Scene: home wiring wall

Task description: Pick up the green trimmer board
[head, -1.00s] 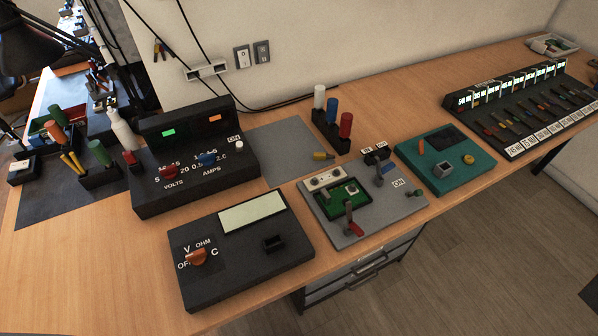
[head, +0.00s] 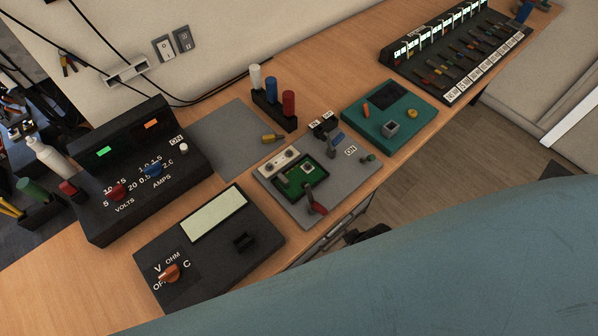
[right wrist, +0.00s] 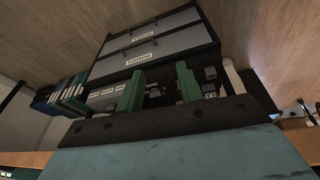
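The green trimmer board (head: 303,178) lies in a dark frame on a grey fixture plate (head: 345,184) near the desk's front edge. A small pale part sits on the board. A red-handled lever (head: 317,206) stands at its front edge. My right gripper (right wrist: 160,77) shows two green fingers set well apart with nothing visibly held between them. In the right wrist view it faces grey drawers below the desk, and the board cannot be made out there. The right gripper cannot be clearly made out in the head view. My left gripper is in neither view.
A black meter (head: 211,254) stands left of the fixture, a teal box (head: 388,117) right of it. A power supply (head: 140,175) and a holder with white, blue and red cylinders (head: 271,106) stand behind. My teal arm covers the lower right. Grey drawers (right wrist: 155,45) show below.

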